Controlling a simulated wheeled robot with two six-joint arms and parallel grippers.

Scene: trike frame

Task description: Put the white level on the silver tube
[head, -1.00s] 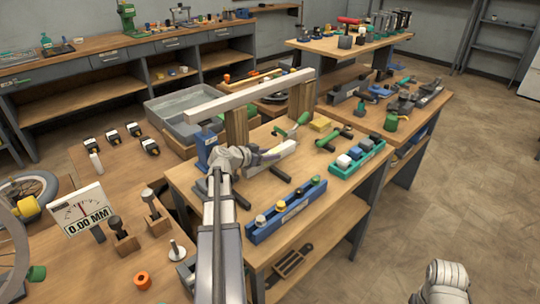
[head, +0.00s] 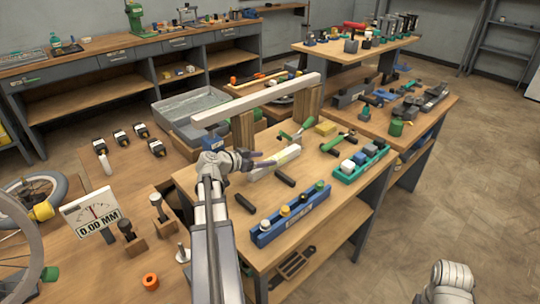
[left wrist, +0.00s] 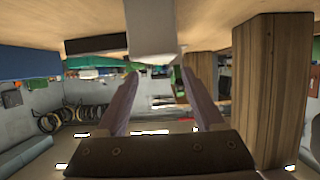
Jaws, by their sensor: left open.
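The white level (head: 275,163) is a pale bar lying on the wooden workbench, in front of the wooden posts. The silver tube (head: 258,98) is a long, light square bar lying across the tops of two upright wooden blocks. My left gripper (head: 258,159) is open at the near left end of the level. In the left wrist view the pale end of the level (left wrist: 152,35) shows beyond and between the open fingers (left wrist: 160,88), with nothing held. My right gripper is out of view; only a piece of my right arm shows at the bottom right.
Wooden blocks (left wrist: 272,90) stand close to the left gripper's right in its wrist view. A blue tray (head: 291,215) and a green tray (head: 362,162) with small items sit on the bench. Green-handled clamps (head: 338,143) and dark bars lie near the level.

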